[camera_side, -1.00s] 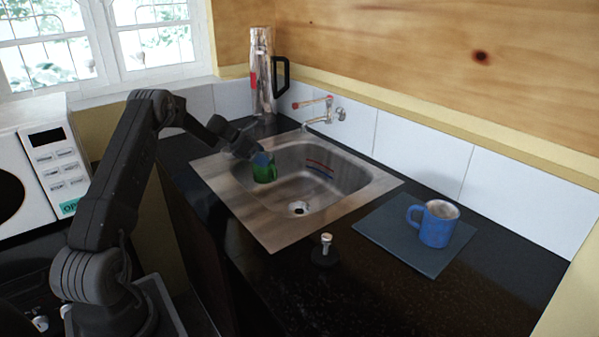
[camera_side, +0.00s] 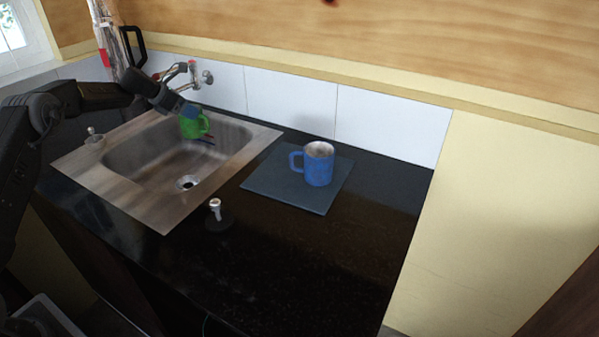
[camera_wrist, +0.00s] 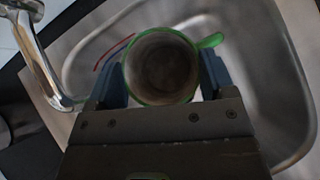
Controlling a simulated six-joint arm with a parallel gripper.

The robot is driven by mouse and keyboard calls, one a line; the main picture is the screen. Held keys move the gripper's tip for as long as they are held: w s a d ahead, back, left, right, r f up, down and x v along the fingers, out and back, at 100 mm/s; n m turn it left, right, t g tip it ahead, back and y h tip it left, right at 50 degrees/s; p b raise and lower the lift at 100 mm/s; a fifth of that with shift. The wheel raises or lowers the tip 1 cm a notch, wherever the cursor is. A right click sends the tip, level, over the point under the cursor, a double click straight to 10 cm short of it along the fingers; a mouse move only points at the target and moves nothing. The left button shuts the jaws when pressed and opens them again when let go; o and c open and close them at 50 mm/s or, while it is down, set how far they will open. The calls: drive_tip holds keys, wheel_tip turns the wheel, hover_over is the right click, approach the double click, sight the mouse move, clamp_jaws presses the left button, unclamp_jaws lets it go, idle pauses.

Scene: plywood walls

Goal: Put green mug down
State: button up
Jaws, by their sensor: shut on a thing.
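The green mug (camera_side: 192,124) is in my gripper (camera_side: 188,110), over the back part of the sink (camera_side: 162,201). My gripper's blue fingers are shut on the mug from both sides. In the wrist view the mug (camera_wrist: 128,88) shows from above between the fingertips (camera_wrist: 160,80), with its mouth open and its handle to the upper right. The mug looks roughly upright. Whether its base touches the sink cannot be told. The sink (camera_wrist: 268,60) surrounds it in that view.
A blue mug (camera_side: 319,168) stands on a dark square mat (camera_side: 270,188) right of the sink. The tap (camera_side: 180,68) is at the wall behind the sink, and its spout (camera_wrist: 45,60) is close on the left. A small metal knob (camera_side: 215,208) stands in front. The front counter is clear.

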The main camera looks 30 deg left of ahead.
drive_tip(key=d, duration=0.1)
drive_tip(key=w+d, duration=0.1)
drive_tip(key=w+d+r, duration=0.1)
drive_tip(key=shift+d+r, duration=0.1)
drive_tip(key=shift+d, duration=0.3)
drive_tip(key=d, duration=3)
drive_tip(key=shift+s+d+f, duration=0.1)
drive_tip(key=shift+d+f, duration=0.2)
drive_tip(key=shift+f, duration=0.2)
drive_tip(key=o, duration=1.5)
drive_tip(key=shift+o, duration=0.2)
